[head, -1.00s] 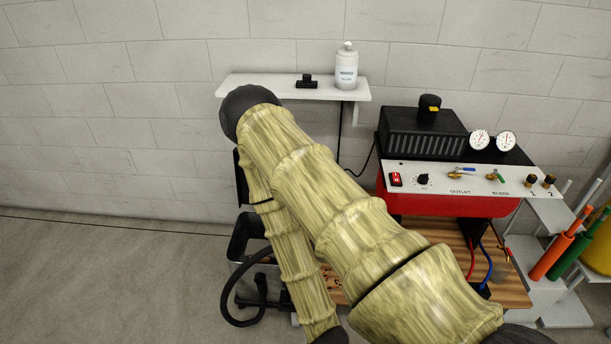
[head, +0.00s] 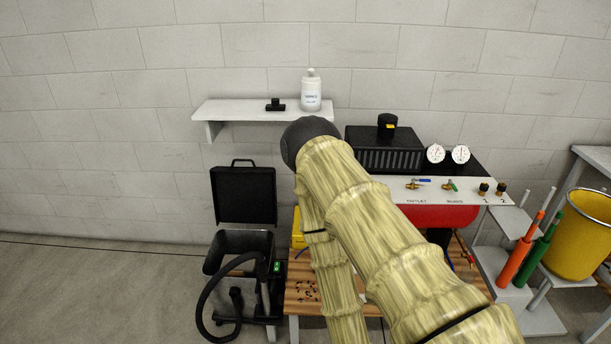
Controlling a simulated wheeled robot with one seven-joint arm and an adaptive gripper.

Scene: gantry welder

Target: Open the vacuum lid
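The vacuum (head: 240,246) is a black open-topped box at the left, with a black hose looping in front of it. Its black lid (head: 244,196) stands upright behind the box, with a handle on its top edge, so it looks open. My arm crosses the middle of the view, with its elbow up near the shelf and its forearm running down past the bottom edge. My gripper is out of the picture. The vacuum and lid are clear of my arm in the view.
A wooden table (head: 302,296) stands right of the vacuum, partly behind my arm. A white shelf (head: 240,110) holds a white bottle (head: 311,91). A yellow bucket (head: 578,235) is at the right. Floor at left is free.

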